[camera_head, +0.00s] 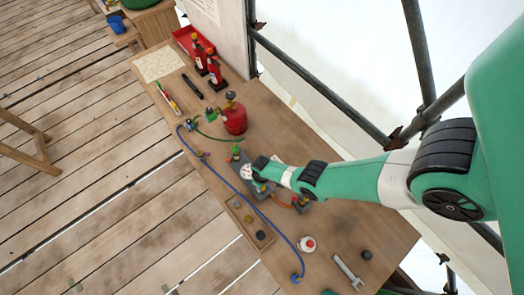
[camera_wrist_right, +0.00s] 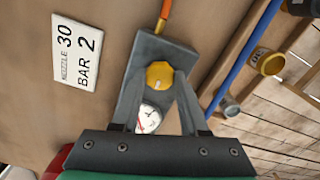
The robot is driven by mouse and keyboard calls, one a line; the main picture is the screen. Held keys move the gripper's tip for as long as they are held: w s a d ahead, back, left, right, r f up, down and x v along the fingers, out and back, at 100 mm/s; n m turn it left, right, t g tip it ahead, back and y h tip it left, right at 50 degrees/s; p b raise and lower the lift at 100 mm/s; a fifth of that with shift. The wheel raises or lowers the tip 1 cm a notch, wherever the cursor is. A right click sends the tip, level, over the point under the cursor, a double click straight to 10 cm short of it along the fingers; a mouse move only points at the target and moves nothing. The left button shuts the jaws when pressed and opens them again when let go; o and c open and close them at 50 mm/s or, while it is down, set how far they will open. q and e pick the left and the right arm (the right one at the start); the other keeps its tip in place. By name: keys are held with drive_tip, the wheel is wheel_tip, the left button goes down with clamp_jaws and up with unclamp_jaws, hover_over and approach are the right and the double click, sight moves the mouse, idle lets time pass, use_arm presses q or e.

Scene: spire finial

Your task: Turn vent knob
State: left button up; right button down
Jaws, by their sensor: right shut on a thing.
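In the right wrist view a yellow knob (camera_wrist_right: 160,75) sits on a grey block (camera_wrist_right: 150,46). A white round gauge (camera_wrist_right: 149,118) with a red mark lies between my fingers, nearer the palm. My right gripper (camera_wrist_right: 161,78) is shut on the yellow knob, one grey finger on each side of it. In the head view my right arm reaches in from the right and my right gripper (camera_head: 258,180) is over the middle of the bench. There the arm hides the knob. No label on the knob shows. My left gripper is not in view.
An orange hose (camera_wrist_right: 165,14) joins the block's far end. A white card (camera_wrist_right: 76,50) reads "NOZZLE 30 BAR 2". A blue hose (camera_head: 233,186) runs along the bench. A red canister (camera_head: 235,119) stands behind the gripper; a wrench (camera_head: 347,271) lies at the bench's near end.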

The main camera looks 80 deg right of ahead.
idle(0.4)
drive_tip(key=shift+c, duration=2.4)
unclamp_jaws()
drive_tip(key=shift+o, duration=0.2)
drive_tip(key=shift+r, duration=0.1)
